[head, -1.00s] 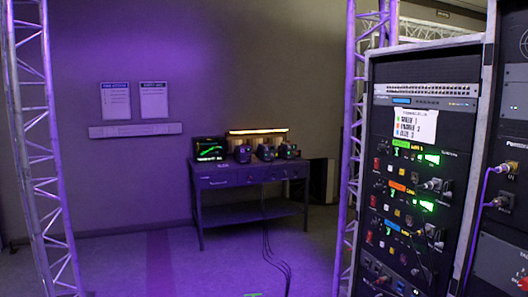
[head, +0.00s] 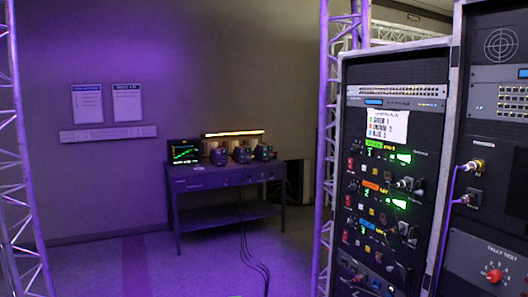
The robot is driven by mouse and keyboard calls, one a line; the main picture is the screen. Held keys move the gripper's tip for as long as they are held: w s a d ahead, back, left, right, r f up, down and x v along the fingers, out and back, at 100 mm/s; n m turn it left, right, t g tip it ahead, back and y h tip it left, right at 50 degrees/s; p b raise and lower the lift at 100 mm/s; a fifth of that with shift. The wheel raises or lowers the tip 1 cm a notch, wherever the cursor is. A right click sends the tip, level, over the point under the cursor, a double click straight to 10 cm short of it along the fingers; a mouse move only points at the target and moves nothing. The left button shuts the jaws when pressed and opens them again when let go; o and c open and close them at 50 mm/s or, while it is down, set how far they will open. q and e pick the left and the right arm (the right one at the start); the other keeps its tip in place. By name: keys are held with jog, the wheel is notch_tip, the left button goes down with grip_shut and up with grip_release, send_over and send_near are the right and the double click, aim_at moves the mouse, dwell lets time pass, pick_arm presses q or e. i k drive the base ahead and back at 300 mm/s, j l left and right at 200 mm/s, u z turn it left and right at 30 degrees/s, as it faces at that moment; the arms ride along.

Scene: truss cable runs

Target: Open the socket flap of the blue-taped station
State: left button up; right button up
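The rack (head: 392,75) on the right holds three stations stacked one above another, with coloured tape strips. The blue-taped station (head: 366,224) is the lowest, below the green-taped (head: 374,143) and orange-taped (head: 376,187) ones. A grey connector (head: 404,229) shows at its right side. Its socket flap is too small and dark to make out, so I cannot tell whether it is open. A white label sheet (head: 392,123) above the stations lists green 1, orange 2 and blue 3. Neither of my grippers is in view.
A second rack panel with a red tally test knob (head: 494,275) and purple cables (head: 447,215) stands at the right. Truss towers (head: 326,150) flank the view. A table (head: 225,178) with devices stands at the back wall. Black cables (head: 250,245) run on the otherwise open floor.

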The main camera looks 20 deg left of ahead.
aim_at(392, 268)
jog(key=i+j, duration=0.1)
jog(key=i, duration=0.45)
jog(key=i+j+z, duration=0.1)
jog(key=i, duration=0.45)
jog(key=z, duration=1.45)
